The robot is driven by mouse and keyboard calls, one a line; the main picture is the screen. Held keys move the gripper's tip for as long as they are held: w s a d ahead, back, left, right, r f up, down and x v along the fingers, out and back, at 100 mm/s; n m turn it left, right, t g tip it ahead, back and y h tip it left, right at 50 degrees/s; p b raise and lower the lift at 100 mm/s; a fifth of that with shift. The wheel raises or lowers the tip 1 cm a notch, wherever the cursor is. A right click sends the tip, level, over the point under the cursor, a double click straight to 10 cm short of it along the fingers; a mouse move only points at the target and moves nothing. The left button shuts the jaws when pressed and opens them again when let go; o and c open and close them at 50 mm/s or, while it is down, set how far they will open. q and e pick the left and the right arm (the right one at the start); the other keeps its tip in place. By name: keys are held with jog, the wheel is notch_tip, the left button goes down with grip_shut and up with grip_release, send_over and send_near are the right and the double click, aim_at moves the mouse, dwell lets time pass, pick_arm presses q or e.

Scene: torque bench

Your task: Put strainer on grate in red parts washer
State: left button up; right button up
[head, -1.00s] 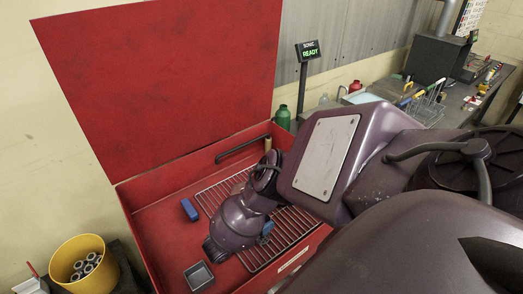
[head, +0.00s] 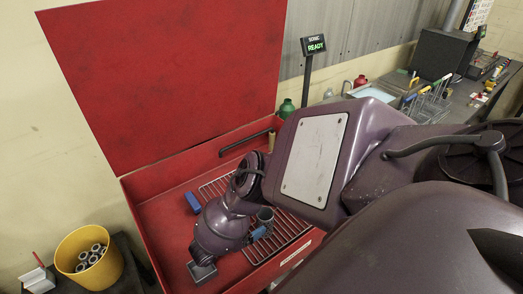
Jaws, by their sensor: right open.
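The red parts washer (head: 160,190) stands with its lid raised, and a wire grate (head: 290,228) lies inside it. A small grey cup-shaped thing (head: 266,214), which looks like the strainer, stands upright on the grate, beside my right wrist. My right gripper (head: 259,233) is open and low over the grate, just in front of the cup. My left gripper is not in view.
A yellow bucket (head: 112,268) stands outside on the left. A sign (head: 313,44) reads READY.

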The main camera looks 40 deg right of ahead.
jog(key=a, duration=0.6)
jog(key=shift+w+a, duration=0.35)
